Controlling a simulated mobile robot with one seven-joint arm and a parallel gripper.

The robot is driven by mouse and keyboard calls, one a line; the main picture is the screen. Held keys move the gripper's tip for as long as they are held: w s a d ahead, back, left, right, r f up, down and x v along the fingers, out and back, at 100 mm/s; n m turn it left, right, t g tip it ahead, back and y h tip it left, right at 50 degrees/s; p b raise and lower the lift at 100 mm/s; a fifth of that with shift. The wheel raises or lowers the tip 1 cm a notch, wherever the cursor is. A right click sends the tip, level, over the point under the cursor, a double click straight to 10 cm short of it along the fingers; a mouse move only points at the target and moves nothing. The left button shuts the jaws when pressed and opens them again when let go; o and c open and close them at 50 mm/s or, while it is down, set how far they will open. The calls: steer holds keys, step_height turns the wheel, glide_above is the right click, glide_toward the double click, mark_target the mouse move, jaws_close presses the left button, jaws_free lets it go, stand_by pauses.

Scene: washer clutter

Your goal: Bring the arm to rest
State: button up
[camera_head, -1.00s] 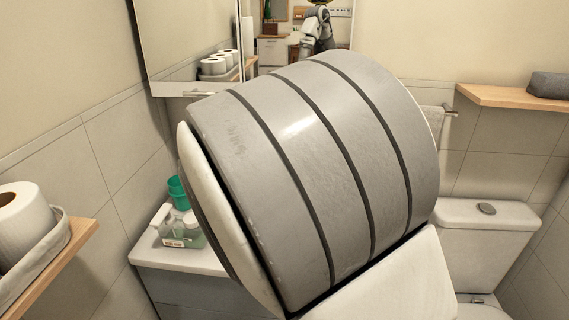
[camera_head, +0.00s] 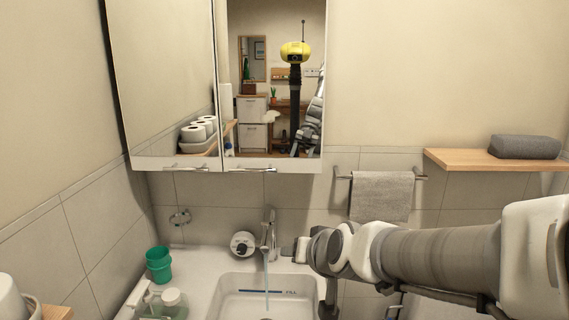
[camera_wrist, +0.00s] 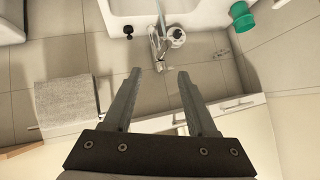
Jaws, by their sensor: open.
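My gripper (camera_wrist: 160,73) is open, with nothing between its two fingers in the wrist view. In the head view my arm (camera_head: 430,257) reaches in from the right edge, roughly level, and its wrist end is to the right of the tap (camera_head: 268,230). The fingers are hard to make out there. In the wrist view, which is turned upside down, the fingers point toward the wall tiles and the tap. They appear apart from both.
The sink (camera_head: 230,290) has a bluish stream under its tap. A mirror cabinet (camera_head: 170,90) hangs above. A towel (camera_head: 381,196) and a wooden shelf (camera_head: 470,160) with a grey roll are right.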

steer(key=s+d+r+g+h+p, duration=0.1)
steer(key=s+d+r+g, duration=0.1)
steer(key=s+d, duration=0.3)
steer(key=s+d+r+g+h+p, duration=0.1)
steer(key=s+d, duration=0.4)
steer(key=s, duration=0.9)
steer(key=shift+s+d+r+g+h+p, duration=0.3)
steer(key=shift+d+r+g+h+p, duration=0.1)
steer(key=shift+g+h, duration=0.2)
steer(key=shift+c, duration=0.6)
steer(key=shift+a+n, duration=0.2)
steer(key=shift+n, duration=0.1)
